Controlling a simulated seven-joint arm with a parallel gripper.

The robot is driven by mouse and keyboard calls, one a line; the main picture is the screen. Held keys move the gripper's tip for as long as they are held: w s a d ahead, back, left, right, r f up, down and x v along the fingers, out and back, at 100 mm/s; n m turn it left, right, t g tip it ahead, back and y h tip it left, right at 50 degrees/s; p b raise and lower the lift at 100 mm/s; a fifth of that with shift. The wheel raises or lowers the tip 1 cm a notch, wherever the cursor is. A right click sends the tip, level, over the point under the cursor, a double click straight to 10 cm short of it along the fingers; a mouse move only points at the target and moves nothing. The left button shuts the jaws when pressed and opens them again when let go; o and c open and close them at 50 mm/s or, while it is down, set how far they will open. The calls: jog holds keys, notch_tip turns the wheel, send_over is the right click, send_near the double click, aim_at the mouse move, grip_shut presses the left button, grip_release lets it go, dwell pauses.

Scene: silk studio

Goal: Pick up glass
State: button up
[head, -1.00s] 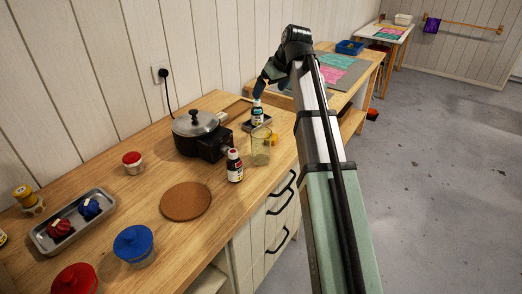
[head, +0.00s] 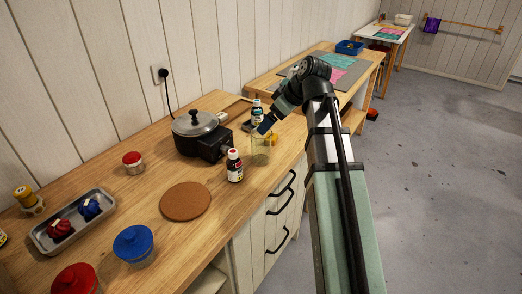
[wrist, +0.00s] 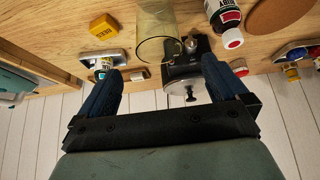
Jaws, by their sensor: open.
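The glass (head: 260,153) is a clear, slightly yellowish tumbler standing upright on the wooden counter near its front edge. My gripper (head: 266,127) is just above and beside its rim in the head view, tilted down and partly covering it. In the wrist view the glass (wrist: 156,22) is at the top middle, ahead of the open blue fingers (wrist: 161,66) and roughly between their lines. The fingers are empty and seem apart from the glass.
A dark bottle (head: 235,166) stands close left of the glass. A yellow block (head: 273,140) and a teal-labelled bottle (head: 257,112) are close behind it. A hot plate with a lidded pot (head: 196,124) is to the left. A cork mat (head: 185,201) lies nearer.

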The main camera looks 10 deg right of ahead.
send_over(261, 147)
jog(key=w+d, duration=0.2)
notch_tip(261, 147, down, 5)
jog(key=shift+x, duration=2.8)
jog(key=shift+c, duration=0.5)
jog(key=c, duration=1)
